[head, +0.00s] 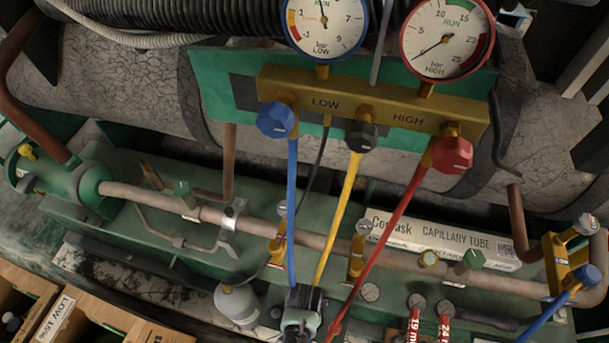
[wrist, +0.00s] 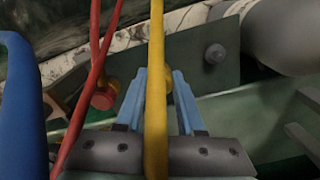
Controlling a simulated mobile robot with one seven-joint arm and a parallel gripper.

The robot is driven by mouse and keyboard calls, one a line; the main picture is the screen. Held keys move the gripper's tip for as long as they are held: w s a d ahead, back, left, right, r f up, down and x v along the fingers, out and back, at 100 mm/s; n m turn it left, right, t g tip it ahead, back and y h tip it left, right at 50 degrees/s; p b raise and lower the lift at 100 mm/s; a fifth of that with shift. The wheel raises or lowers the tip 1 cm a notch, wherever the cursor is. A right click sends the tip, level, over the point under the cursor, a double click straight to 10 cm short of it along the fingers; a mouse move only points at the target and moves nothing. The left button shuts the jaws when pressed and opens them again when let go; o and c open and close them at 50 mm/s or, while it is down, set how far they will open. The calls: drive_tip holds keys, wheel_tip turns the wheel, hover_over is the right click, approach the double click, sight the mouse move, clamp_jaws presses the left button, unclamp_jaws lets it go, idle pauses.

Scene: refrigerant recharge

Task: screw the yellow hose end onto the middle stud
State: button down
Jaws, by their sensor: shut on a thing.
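The yellow hose (head: 340,210) runs from the manifold's middle port down to my gripper (head: 303,298). In the wrist view, the yellow hose (wrist: 156,90) passes between the two blue-grey fingers of my gripper (wrist: 160,95), which is shut on it. The hose end itself cannot be made out. In the wrist view, a green plate carries a grey stud (wrist: 214,54) to the right of the hose and a red-capped brass fitting (wrist: 104,95) to the left. An orange-brown bit shows beside the hose between them; the middle stud cannot be told apart, and the hose covers part of that area.
The blue hose (head: 292,200) and red hose (head: 385,245) hang on either side of the yellow one. Brass valves (head: 355,262), a copper pipe (head: 330,243), a white box (head: 440,235) and a grey canister (head: 237,304) crowd the bench. Boxes (head: 70,310) stand lower left.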

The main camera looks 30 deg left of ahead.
drive_tip(key=shift+m, duration=0.4)
drive_tip(key=m+p, duration=0.1)
drive_tip(key=m, duration=0.2)
drive_tip(key=shift+f, duration=0.1)
drive_tip(key=shift+c, duration=2.2)
unclamp_jaws()
wheel_tip(320, 180, up, 13)
drive_tip(key=p, duration=0.5)
drive_tip(key=shift+s, duration=0.1)
